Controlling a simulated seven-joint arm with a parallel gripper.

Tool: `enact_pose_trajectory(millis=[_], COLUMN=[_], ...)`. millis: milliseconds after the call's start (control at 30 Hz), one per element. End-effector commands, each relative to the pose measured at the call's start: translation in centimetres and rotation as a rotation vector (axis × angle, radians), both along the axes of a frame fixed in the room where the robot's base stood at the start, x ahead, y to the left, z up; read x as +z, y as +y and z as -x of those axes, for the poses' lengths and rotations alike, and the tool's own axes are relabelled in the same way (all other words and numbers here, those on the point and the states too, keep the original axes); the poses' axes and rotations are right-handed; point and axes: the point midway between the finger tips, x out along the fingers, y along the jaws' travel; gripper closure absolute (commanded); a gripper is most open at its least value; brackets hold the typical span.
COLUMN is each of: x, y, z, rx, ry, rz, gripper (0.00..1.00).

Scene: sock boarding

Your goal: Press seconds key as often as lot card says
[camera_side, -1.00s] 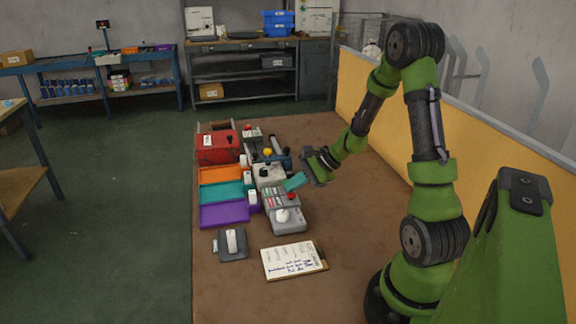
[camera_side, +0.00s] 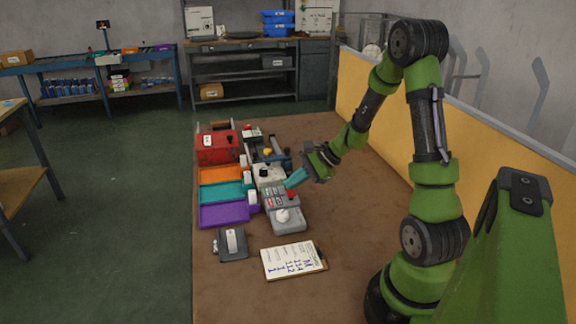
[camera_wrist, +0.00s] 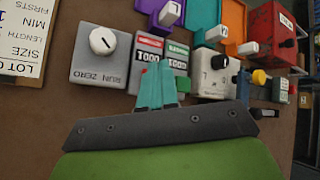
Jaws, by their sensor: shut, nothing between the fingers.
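My gripper (camera_side: 288,186) has teal fingers, shut together and empty. In the wrist view the fingertips (camera_wrist: 158,68) are over the near part of a grey two-display counter (camera_side: 273,198). The counter has a red-labelled display (camera_wrist: 149,46) and a green-labelled display (camera_wrist: 178,50). A red key (camera_side: 291,194) shows just below the fingers in the side view. A green key (camera_wrist: 184,84) shows right of the fingers in the wrist view. I cannot tell whether the fingertips touch a key. The lot card (camera_side: 292,261) lies on a clipboard with blue handwriting, too small to read surely.
A grey box with a white knob (camera_wrist: 103,41) adjoins the counter. Orange (camera_side: 221,175), teal (camera_side: 222,192) and purple (camera_side: 224,214) trays stand to the left, with a red box (camera_side: 217,148) behind. The brown table is clear at right.

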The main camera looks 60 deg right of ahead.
Motion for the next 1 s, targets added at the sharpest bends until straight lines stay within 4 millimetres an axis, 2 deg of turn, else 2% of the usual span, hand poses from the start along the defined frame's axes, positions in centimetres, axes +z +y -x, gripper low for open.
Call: enact_pose_trajectory(millis=[467, 800, 1000], x=[0.8, 4.2, 5.5], y=[0.0, 0.0, 0.0], z=[0.0, -0.1, 0.0], rx=[0.001, 0.001, 0.0], ry=[-0.002, -0.005, -0.001], rz=[0.0, 0.003, 0.001], gripper=[1.0, 1.0, 1.0])
